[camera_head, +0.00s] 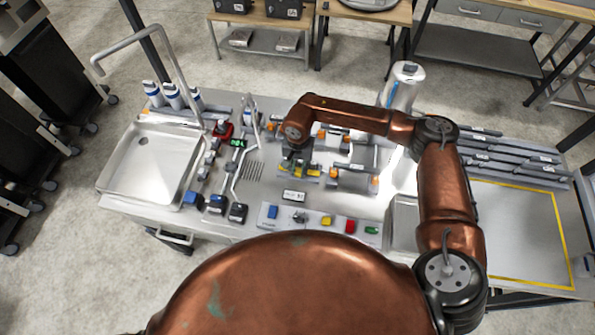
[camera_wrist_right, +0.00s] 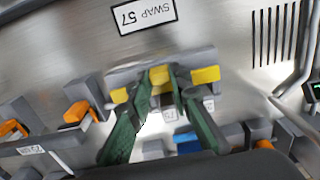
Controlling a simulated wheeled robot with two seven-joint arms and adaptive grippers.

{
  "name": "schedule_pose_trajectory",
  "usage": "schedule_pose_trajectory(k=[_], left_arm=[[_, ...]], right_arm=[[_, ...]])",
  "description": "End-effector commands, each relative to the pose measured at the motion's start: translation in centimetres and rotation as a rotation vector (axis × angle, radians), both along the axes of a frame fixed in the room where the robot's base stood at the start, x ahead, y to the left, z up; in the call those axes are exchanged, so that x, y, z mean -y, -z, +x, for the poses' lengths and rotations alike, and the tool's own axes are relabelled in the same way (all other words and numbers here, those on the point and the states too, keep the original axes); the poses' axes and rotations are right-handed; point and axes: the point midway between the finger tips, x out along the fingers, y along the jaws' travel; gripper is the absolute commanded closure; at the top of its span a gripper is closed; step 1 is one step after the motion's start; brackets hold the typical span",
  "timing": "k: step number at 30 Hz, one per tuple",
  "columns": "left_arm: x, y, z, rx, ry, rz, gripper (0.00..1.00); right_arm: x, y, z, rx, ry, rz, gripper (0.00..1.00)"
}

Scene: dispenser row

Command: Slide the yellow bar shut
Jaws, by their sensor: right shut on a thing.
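The yellow bar shows in the right wrist view as a yellow block (camera_wrist_right: 160,76) at the middle of a grey mount (camera_wrist_right: 203,56). Two more yellow pieces, one on the left (camera_wrist_right: 119,95) and one on the right (camera_wrist_right: 206,75), sit on the same mount. My right gripper (camera_wrist_right: 160,90) has its green fingers closed on the sides of the middle yellow block. In the head view, my right gripper (camera_head: 297,167) reaches down over the mount and hides much of it; some yellow (camera_head: 314,170) shows beside it. My left gripper is not in view.
A plate marked SWAP 57 (camera_wrist_right: 145,15) lies near the mount. Orange-handled devices (camera_head: 357,180) stand close on the right. A panel with coloured buttons (camera_head: 310,219) is nearer me.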

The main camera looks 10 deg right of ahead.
Motion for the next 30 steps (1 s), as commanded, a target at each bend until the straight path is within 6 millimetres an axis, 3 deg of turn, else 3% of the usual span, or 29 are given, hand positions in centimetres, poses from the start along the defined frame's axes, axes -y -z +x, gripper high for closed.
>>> schedule_pose_trajectory(k=[2, 3, 10, 20, 25, 30], left_arm=[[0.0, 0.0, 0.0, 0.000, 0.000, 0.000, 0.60], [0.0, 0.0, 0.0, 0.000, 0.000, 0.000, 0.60], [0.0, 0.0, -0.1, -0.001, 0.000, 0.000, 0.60], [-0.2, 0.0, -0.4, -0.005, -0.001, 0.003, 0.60], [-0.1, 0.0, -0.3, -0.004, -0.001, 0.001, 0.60], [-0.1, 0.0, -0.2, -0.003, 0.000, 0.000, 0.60]], right_arm=[[0.2, -0.1, 0.4, 0.009, 0.004, -0.003, 1.00], [0.2, -0.1, 0.4, 0.009, 0.004, -0.003, 0.79], [0.1, -0.1, 0.3, 0.007, 0.003, -0.002, 0.64], [0.1, -0.5, 0.3, 0.006, 0.003, -0.001, 0.64], [0.2, -2.9, 0.3, 0.009, 0.002, -0.001, 0.64], [0.1, -6.6, 0.4, 0.010, 0.002, -0.002, 0.64]])
